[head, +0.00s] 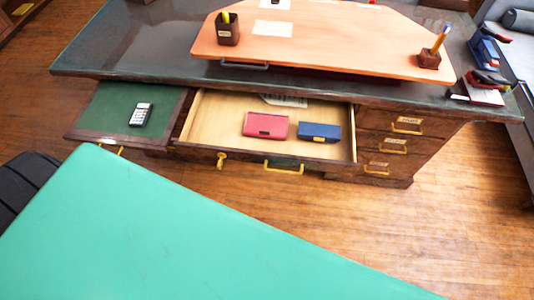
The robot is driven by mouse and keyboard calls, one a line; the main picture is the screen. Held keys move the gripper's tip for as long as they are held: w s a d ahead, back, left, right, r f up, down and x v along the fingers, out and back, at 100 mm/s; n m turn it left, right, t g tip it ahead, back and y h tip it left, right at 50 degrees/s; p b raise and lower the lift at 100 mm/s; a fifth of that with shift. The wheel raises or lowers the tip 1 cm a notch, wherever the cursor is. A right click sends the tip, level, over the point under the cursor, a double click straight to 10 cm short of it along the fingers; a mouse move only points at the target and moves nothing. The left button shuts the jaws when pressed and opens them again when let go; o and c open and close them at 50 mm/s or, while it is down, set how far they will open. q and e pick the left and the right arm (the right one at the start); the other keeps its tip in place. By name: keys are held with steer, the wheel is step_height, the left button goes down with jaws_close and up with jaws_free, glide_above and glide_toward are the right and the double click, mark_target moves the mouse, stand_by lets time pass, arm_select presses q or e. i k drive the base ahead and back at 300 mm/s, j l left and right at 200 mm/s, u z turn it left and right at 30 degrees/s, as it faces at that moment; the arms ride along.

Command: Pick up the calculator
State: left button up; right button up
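The calculator (141,114) is small, with a light keypad and dark edges. It lies flat on a green-topped pull-out board (100,110) at the left of the desk, in the head view. Neither of my grippers is in view.
An open drawer (215,110) beside the board holds a red case (266,125) and a blue case (319,132). The desk (130,45) carries pen holders and staplers. A large teal surface (150,235) fills the foreground. Wood floor (460,210) is clear at right.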

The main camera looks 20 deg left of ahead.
mark_target(141, 115)
steer(key=u, duration=1.85)
